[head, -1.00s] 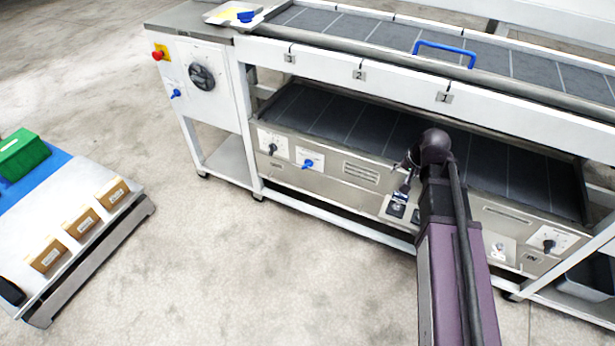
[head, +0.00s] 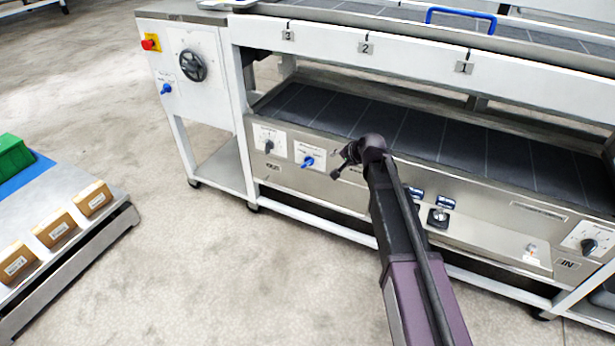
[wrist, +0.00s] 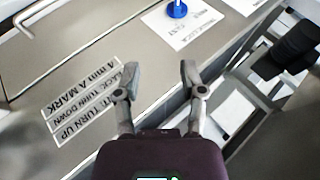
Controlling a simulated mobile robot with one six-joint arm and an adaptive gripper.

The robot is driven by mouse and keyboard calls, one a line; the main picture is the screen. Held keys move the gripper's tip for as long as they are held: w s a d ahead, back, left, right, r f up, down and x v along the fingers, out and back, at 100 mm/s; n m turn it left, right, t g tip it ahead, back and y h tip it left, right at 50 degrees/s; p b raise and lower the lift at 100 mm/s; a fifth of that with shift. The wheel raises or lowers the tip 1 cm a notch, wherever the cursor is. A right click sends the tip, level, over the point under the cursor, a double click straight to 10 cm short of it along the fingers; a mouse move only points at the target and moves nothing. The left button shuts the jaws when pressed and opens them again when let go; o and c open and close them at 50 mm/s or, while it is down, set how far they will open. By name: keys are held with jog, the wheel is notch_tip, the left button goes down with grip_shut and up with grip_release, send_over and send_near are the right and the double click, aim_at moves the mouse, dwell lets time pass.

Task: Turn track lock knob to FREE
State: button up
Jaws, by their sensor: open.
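A blue knob (head: 307,161) sits on a white plate on the steel front panel of the lower unit. In the wrist view a blue knob (wrist: 177,9) shows at the top edge, on a white label plate (wrist: 195,22) whose upside-down text seems to read TRACK LOCK. The knob's pointer setting is not clear. My gripper (head: 341,163) is just right of the blue knob in the head view, apart from it. In the wrist view my gripper (wrist: 158,80) is open and empty, its fingertips below the knob and plate.
A black knob (head: 268,146) is left of the blue one. Another blue knob (head: 166,89) and a black handwheel (head: 187,65) are on the white side panel. Switches (head: 438,215) sit right of my arm. A cart with boxes (head: 55,228) stands left; floor between is clear.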

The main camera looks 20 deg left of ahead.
jog(key=b, duration=0.3)
send_near(309, 164)
jog(key=s+d+r, duration=0.1)
jog(key=d, duration=0.2)
jog(key=shift+s+a+m+y, duration=0.15)
jog(key=shift+a+m+y, duration=0.2)
jog(key=shift+a, duration=0.2)
jog(key=b+x, duration=0.7)
jog(key=x, duration=0.4)
jog(key=shift+w+a+f+b, duration=0.1)
jog(key=shift+w+b, duration=0.2)
jog(key=shift+b, duration=0.05)
jog(key=shift+b+x, duration=0.65)
jog(key=shift+x, duration=0.5)
grip_shut()
